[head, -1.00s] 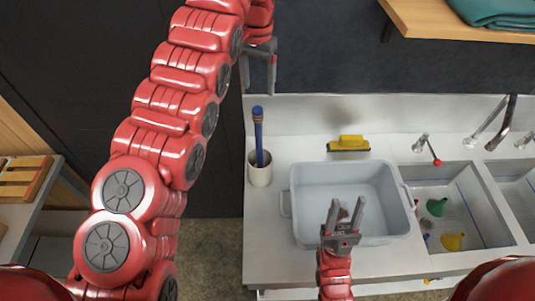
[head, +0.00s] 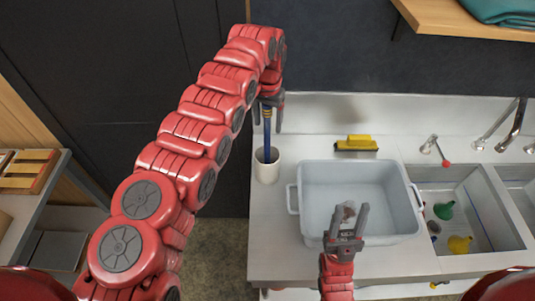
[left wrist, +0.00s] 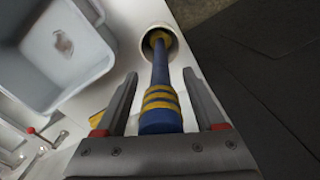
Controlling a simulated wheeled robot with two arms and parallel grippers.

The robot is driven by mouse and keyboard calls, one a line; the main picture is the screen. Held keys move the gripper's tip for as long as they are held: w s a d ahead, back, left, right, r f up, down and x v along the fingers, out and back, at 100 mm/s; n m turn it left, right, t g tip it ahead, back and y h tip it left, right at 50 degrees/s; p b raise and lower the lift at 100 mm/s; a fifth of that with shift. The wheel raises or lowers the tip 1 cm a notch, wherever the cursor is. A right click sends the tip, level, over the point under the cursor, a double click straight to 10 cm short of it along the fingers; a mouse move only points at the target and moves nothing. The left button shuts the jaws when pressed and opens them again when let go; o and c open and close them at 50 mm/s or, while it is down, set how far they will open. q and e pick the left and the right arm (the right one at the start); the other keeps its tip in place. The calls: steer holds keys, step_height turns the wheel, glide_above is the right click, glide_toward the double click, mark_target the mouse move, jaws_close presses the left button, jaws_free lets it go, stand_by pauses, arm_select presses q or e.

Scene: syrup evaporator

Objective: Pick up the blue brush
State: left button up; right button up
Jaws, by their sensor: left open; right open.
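The blue brush (head: 267,138) stands upright in a white cup (head: 267,169) on the counter's left end. In the left wrist view the blue brush (left wrist: 161,95) has a blue handle with yellow bands, and its lower end is inside the white cup (left wrist: 171,39). My left gripper (head: 267,120) is open, pointing down over the cup, with the handle's top between its fingers. In the left wrist view the left gripper's fingers (left wrist: 163,98) stand apart on both sides of the handle. My right gripper (head: 346,221) is open over the front of the grey tub.
The grey tub (head: 312,225) stands right of the cup. A yellow-and-black brush (head: 356,145) lies behind it. Sinks with a green funnel (head: 443,211) and a yellow funnel (head: 459,244) are at the right. Taps (head: 513,125) rise behind them.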

arm_select(q)
steer(key=shift+f, duration=0.3)
steer(key=shift+s+a, duration=0.2)
steer(key=shift+w+d, duration=0.1)
steer(key=c, duration=0.9)
jaws_close()
steer(key=shift+r, duration=0.15)
